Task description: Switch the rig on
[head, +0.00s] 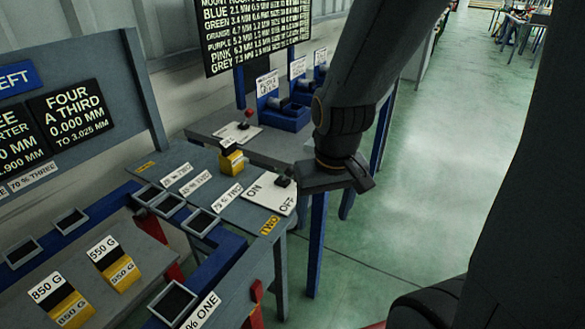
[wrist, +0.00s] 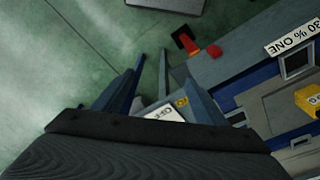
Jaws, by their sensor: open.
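A white switch plate (head: 270,195) marked ON and OFF lies on the grey bench top. A black switch knob (head: 283,182) stands at its right rear, on the side of the OFF lettering. My gripper (head: 338,181) is just right of the knob, seemingly over the bench edge; a gap shows between them in the head view, but depth is unclear. It is open and holds nothing visible. In the wrist view, the plate (wrist: 168,112) shows partly, cut off by the dark body of my gripper, and the knob is hidden.
A yellow-and-black block (head: 231,158) and white label strips lie on the bench left of the plate. A second plate with a red knob (head: 248,113) is on the bench behind. Green floor (head: 430,200) is clear at right.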

